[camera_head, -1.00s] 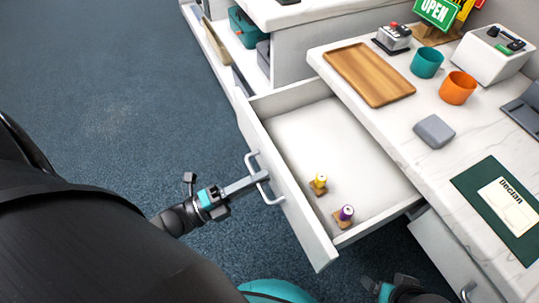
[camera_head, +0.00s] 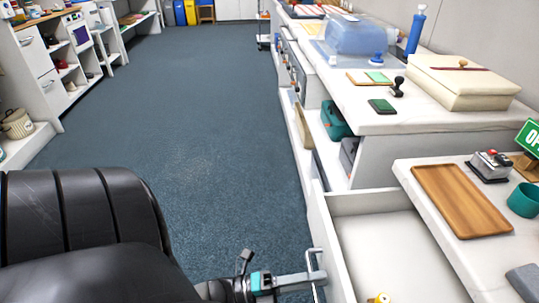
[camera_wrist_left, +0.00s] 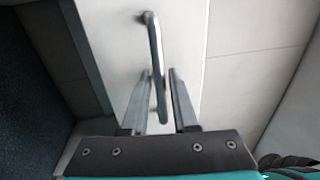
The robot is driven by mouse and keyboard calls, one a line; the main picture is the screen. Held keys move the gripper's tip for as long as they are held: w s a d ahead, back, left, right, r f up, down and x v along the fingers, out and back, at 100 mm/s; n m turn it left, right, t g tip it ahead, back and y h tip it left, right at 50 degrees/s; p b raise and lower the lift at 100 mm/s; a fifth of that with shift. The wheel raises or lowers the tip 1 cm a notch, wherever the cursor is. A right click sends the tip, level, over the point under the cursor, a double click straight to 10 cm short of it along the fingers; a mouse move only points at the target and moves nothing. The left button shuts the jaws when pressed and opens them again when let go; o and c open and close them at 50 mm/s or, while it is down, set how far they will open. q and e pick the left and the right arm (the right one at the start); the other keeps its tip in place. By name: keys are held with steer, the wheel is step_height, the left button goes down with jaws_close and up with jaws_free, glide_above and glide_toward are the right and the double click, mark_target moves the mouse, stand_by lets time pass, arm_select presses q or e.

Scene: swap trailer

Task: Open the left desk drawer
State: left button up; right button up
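The left desk drawer (camera_head: 332,245) is pulled out from the white desk (camera_head: 425,205) at the lower right of the head view. Its metal bar handle (camera_head: 311,262) is on the front panel. My left gripper (camera_head: 312,277) is at the handle. In the left wrist view the handle (camera_wrist_left: 153,45) runs between the two fingers of my left gripper (camera_wrist_left: 160,73), with a small gap showing beside the bar, so the fingers look open around it. A yellow-topped item (camera_head: 379,298) in the drawer is cut off by the lower edge. My right gripper is out of view.
A wooden tray (camera_head: 462,200), teal cup (camera_head: 522,200) and button box (camera_head: 490,165) stand on the desktop. A longer counter (camera_head: 385,120) with a cream box (camera_head: 462,82) runs behind. The blue-grey floor (camera_head: 200,130) left of the drawer is clear.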

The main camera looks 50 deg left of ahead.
arm_select(q)
steer(key=v, duration=1.5)
steer(key=shift+a, duration=0.15)
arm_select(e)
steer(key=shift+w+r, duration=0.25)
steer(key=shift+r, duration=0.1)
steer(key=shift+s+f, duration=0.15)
